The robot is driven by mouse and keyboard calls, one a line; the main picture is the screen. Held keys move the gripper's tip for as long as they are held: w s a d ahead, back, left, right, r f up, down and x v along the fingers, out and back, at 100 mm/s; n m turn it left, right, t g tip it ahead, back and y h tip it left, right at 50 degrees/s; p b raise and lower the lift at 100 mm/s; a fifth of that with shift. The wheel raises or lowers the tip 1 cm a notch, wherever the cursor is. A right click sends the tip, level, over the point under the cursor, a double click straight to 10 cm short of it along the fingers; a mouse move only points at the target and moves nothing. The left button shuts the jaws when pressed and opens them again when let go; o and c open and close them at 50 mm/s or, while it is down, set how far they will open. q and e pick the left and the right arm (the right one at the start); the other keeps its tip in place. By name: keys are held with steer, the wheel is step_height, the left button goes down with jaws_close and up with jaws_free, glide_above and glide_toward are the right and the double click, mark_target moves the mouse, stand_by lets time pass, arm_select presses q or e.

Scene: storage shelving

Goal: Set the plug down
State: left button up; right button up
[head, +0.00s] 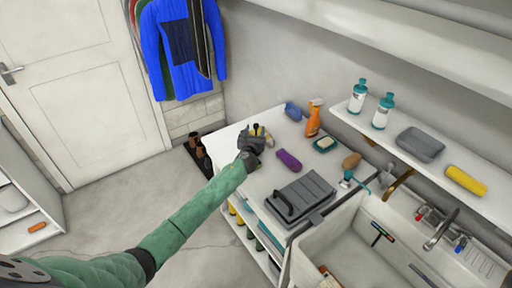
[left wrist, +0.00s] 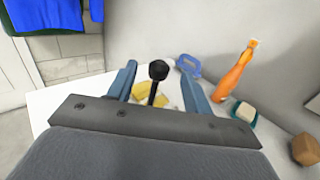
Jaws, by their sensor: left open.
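My left gripper (head: 258,133) is over the far left part of the white counter. In the left wrist view its two blue-grey fingers (left wrist: 158,84) stand apart. A black round-headed thing on a thin dark stem, which looks like the plug (left wrist: 158,70), shows upright between the fingers with a gap on both sides. My right gripper is not in view.
The counter (head: 232,137) also holds a blue item (head: 292,111), an orange spray bottle (head: 313,120), a soap dish (head: 325,144), a purple item (head: 289,160) and a grey lidded box (head: 300,198). A sink (head: 350,255) is at right. A shelf (head: 405,132) with bottles runs above.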

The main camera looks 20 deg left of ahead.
mark_target(255, 128)
arm_select(q)
steer(key=shift+w+a+f+p, duration=0.1)
steer(key=shift+w+a+p, duration=0.1)
steer(key=shift+w, duration=0.75)
steer(key=shift+w+a+f+p, duration=0.1)
steer(key=shift+w+p, duration=0.1)
steer(key=shift+w, duration=0.75)
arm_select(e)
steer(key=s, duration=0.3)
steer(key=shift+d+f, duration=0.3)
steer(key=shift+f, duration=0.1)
arm_select(q)
jaws_close()
